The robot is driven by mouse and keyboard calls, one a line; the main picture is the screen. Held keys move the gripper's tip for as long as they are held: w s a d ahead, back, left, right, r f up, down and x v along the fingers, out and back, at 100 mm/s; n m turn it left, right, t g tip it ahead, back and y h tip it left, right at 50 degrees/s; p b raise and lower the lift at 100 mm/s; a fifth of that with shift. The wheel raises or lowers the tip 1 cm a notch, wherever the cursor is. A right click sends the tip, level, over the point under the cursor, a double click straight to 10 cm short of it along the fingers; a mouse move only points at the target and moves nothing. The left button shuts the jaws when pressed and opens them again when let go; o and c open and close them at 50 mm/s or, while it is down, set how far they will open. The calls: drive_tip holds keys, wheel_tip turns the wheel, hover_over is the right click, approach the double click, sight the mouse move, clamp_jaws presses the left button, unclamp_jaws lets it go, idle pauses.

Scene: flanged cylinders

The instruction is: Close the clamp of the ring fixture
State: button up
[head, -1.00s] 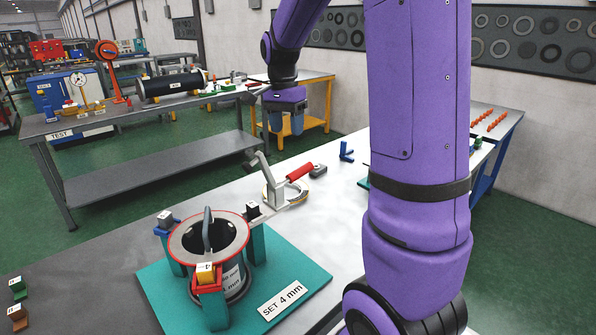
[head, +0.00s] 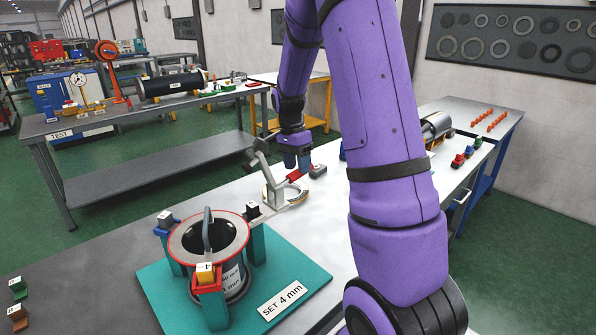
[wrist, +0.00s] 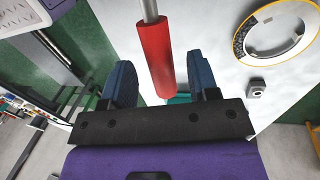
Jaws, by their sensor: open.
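The ring fixture (head: 284,193) is a pale ring with a yellowish edge lying on the grey-white bench. Its toggle clamp has a grey metal lever (head: 262,166) raised at a slant and a red handle (head: 293,174) beside my gripper. My gripper (head: 297,163) has blue fingers and points down at the handle. In the wrist view, the open fingers (wrist: 162,88) stand on either side of the red handle (wrist: 154,58), with visible gaps.
A teal plate (head: 165,290) marked "SET 4 mm" carries a red-rimmed cylinder (head: 205,242) at the front left. My arm hides part of the bench. A ring with a yellow edge (wrist: 242,45) shows in the wrist view.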

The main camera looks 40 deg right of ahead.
drive_tip(key=shift+s+f, duration=0.2)
drive_tip(key=shift+f, duration=0.85)
clamp_jaws()
